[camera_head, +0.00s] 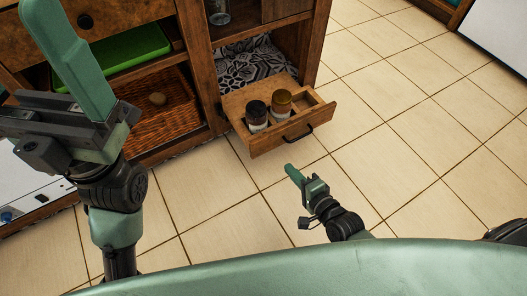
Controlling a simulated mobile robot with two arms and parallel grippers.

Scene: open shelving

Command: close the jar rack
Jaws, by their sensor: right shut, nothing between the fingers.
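The jar rack (258,143) is a wooden pull-out drawer low in the cabinet, and it stands open over the tiled floor. It has a dark handle (297,135) on its front. Two jars stand in it, one with a dark lid (256,113) and one with an orange-brown lid (281,103). My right gripper (291,172) is shut and empty, in front of the rack and apart from it. My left gripper (80,60) is large in the view at the left, near the camera; its fingertips are partly out of the frame.
The wooden cabinet (205,75) has open shelves. A green tray (135,52) and a woven basket (150,115) with a small round item are on the left shelves. A glass jar (218,12) stands above the rack. The floor right of the rack is clear.

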